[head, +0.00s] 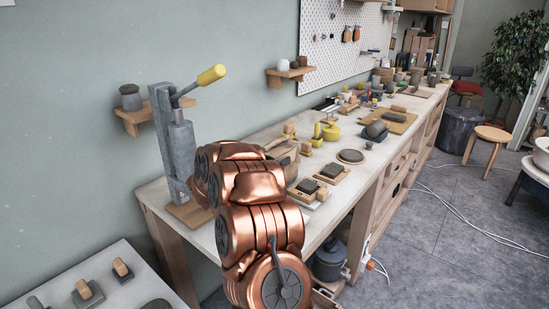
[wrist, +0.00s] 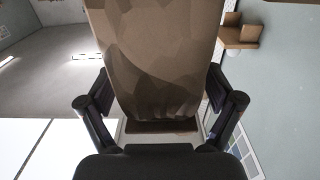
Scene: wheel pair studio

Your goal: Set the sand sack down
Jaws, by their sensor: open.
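A brown, faceted sack (wrist: 155,55), which looks like the sand sack, fills the middle of the wrist view. My gripper (wrist: 160,92) is open, with one black finger on each side of the sack. I cannot tell whether either finger touches it. A dark brown slab edge (wrist: 160,127) shows at the sack's lower end in that view. In the head view my copper arm reaches over the near part of the workbench (head: 210,237) and hides my gripper. A tan object (head: 284,155) shows just behind the arm; I cannot tell if it is the sack.
A grey lever press (head: 176,140) with a yellow handle stands left of my arm. Small boards (head: 330,173), tools and several other items crowd the bench further back. A side table (head: 120,290) with blocks is at lower left. A stool (head: 491,133) stands on the floor at right.

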